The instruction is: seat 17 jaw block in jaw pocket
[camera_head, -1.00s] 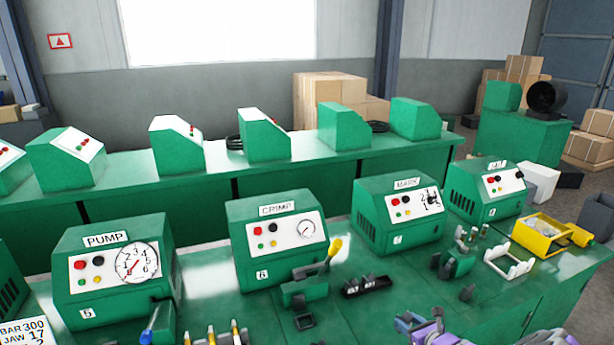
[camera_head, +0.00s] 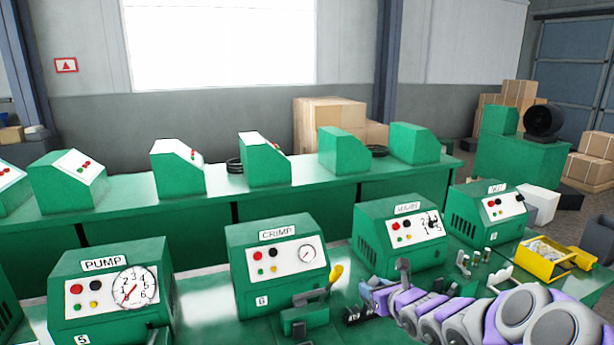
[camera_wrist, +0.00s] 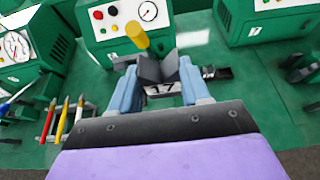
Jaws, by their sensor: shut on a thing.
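My gripper (camera_wrist: 161,84) is shut on a dark, V-shaped block labelled 17 (camera_wrist: 162,90), held between its two blue fingers in the wrist view. In the head view my gripper (camera_head: 376,292) is above the bench, right of the CRIMP machine's lever. The CRIMP machine (camera_head: 277,262) has a green fixture (camera_head: 306,317) in front, with a yellow-handled lever. The yellow handle (camera_wrist: 137,36) shows just beyond the block in the wrist view. A dark square part (camera_head: 299,329) at the fixture's foot may be the jaw pocket. In the wrist view I cannot make out the pocket.
A black rack with white labels (camera_head: 357,315) lies beside the fixture, partly behind my gripper. The PUMP machine (camera_head: 108,285) stands left and another green machine (camera_head: 400,235) right. Upright coloured tools (camera_wrist: 62,118) stand at the wrist view's left. A yellow bin (camera_head: 545,258) is far right.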

